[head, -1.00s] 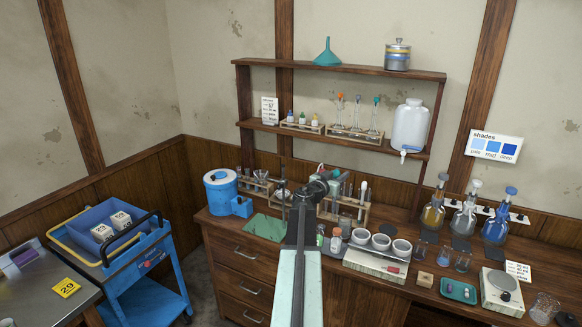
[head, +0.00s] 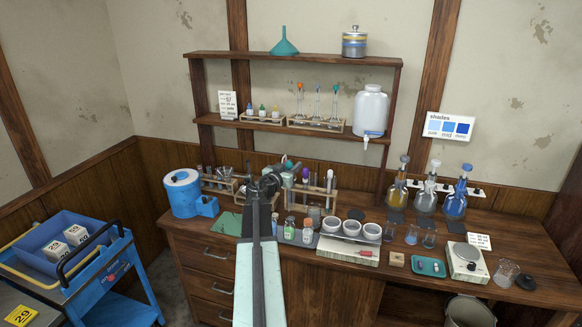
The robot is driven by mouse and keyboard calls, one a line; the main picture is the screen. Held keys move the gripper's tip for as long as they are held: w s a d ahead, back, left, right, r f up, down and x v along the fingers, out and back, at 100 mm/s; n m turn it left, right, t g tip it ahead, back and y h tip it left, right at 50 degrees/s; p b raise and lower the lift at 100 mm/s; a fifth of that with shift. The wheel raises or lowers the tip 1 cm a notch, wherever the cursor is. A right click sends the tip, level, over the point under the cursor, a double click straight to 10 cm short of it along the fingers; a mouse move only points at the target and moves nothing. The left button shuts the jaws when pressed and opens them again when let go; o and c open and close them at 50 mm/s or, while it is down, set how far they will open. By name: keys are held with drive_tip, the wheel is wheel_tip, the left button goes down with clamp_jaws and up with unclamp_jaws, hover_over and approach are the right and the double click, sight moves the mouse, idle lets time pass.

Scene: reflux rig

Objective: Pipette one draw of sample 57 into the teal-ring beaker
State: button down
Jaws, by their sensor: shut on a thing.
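My gripper (head: 274,182) is above the back of the bench, in front of the test tube racks. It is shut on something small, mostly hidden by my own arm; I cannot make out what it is. Small labelled sample bottles (head: 290,228) stand just right of my arm; their numbers are too small to read. A card (head: 228,104) on the shelf seems to show 57. Two small clear beakers, one (head: 411,235) left of the other (head: 429,239), stand right of the white bowls. I cannot make out a teal ring on either.
A shelf rack (head: 318,125) holds droppers with orange, blue and teal tops. White bowls (head: 351,229) sit on a pale base. Coloured flasks (head: 455,201), a scale (head: 465,262), a teal tray (head: 428,267) and a larger beaker (head: 507,273) are at right. A blue drum (head: 183,195) is at left.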

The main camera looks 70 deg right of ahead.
wheel_tip(320, 180, down, 13)
drive_tip(key=b, duration=1.2)
drive_tip(key=c, duration=1.7)
unclamp_jaws()
drive_tip(key=shift+c, duration=1)
